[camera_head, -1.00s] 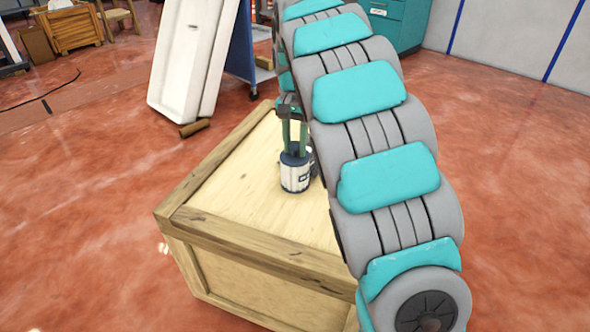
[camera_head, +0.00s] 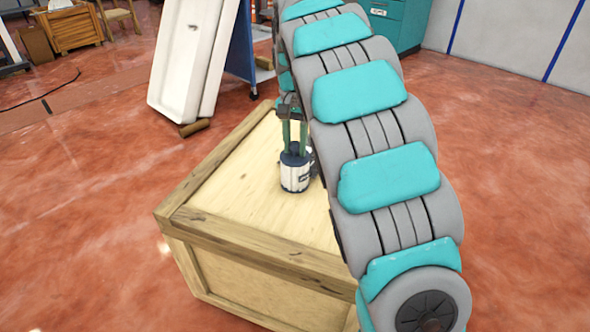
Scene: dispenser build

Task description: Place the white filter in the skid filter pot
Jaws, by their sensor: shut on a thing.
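The white filter (camera_head: 294,178) is a small white cylinder with a dark blue top and base and a dark mark on its side. It is upright at the top of the wooden crate, near its middle. My gripper (camera_head: 295,150) reaches down from above, its green fingers shut on the filter's dark top. I cannot tell whether the filter's base touches the crate. My arm hides the right part of the crate. I do not see the skid filter pot.
The wooden crate (camera_head: 235,228) stands on a reddish, shiny floor. White panels (camera_head: 190,65) lean behind it, with a blue panel (camera_head: 241,50) beside them. A teal cabinet (camera_head: 405,25) is at the back. A wooden box (camera_head: 70,30) stands far left. Floor left of the crate is free.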

